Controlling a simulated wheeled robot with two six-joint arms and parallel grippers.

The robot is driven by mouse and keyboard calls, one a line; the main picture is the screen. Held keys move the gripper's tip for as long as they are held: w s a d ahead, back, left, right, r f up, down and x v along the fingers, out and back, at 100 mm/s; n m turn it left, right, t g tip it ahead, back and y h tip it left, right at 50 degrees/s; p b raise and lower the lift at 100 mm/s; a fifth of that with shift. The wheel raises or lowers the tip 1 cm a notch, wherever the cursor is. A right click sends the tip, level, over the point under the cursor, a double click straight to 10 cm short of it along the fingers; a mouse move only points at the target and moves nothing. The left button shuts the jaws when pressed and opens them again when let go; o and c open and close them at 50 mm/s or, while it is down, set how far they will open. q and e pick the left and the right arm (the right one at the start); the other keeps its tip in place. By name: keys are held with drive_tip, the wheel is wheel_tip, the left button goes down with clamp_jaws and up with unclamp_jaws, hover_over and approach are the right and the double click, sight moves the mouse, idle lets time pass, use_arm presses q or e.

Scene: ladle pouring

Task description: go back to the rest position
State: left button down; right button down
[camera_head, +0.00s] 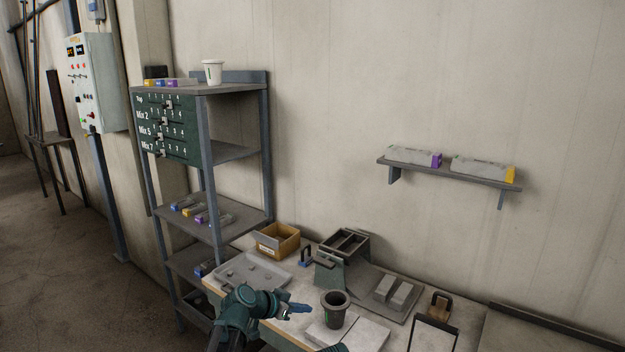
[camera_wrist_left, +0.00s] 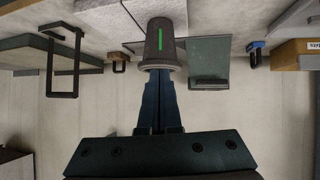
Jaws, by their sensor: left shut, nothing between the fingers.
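My left gripper (camera_head: 300,308) is over the front part of the worktable (camera_head: 295,325), its closed blue fingers pointing right toward a dark grey cup (camera_head: 335,304). In the left wrist view the fingers (camera_wrist_left: 160,92) are pressed together with nothing between them. The cup (camera_wrist_left: 164,40), with a green stripe, shows just beyond the fingertips there; I cannot tell whether they touch it. In the head view the cup stands upright on the table with a gap to the fingers. My right gripper is not in view.
A grey tray (camera_head: 262,275), a cardboard box (camera_head: 277,240) and a dark stand with bins (camera_head: 345,247) are behind the gripper. A shelf rack (camera_head: 208,160) rises at the left, with a white cup (camera_head: 213,70) on top. A wall shelf (camera_head: 450,174) holds two boxes.

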use_arm(q)
drive_tip(key=s+d+f+n+g+y, duration=0.15)
drive_tip(key=s+f, duration=0.25)
drive_tip(key=s, duration=0.4)
drive_tip(key=s+d+f+g+y, duration=0.1)
drive_tip(key=s+f+g+y, duration=0.15)
drive_tip(key=s, duration=0.55)
drive_tip(key=s+a+f+n+g+y, duration=0.1)
drive_tip(key=s+a+y, duration=0.2)
drive_tip(key=s, duration=0.3)
drive_tip(key=s+a+f+n+g+y, duration=0.2)
drive_tip(key=s, duration=0.4)
drive_tip(key=shift+a+y, duration=0.4)
drive_tip(key=shift+n, duration=0.25)
